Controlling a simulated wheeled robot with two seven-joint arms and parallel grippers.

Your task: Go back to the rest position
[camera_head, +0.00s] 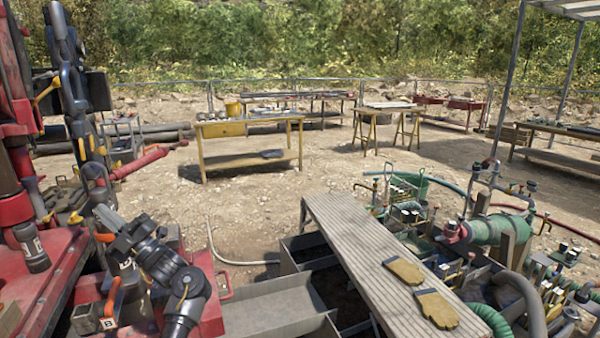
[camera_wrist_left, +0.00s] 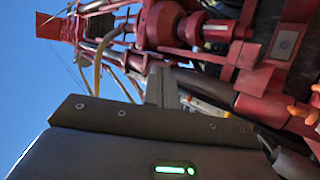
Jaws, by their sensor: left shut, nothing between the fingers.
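My left arm comes in at the lower left of the head view, its dark links rising from the bottom edge. My left gripper (camera_head: 106,217) is at its upper end, in front of the red drill rig (camera_head: 40,275). The gripper is shut and empty. In the left wrist view the grey fingers (camera_wrist_left: 161,88) show together past the dark gripper body, with red rig parts (camera_wrist_left: 165,22) and blue sky behind them. My right gripper is not in view.
A ribbed walkway plank (camera_head: 345,225) with yellow gloves (camera_head: 436,308) on it crosses grey mud tanks (camera_head: 275,305). Green pumps and hoses (camera_head: 490,230) crowd the right. Red machinery is close around my left gripper. Work tables (camera_head: 250,162) stand on open dirt behind.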

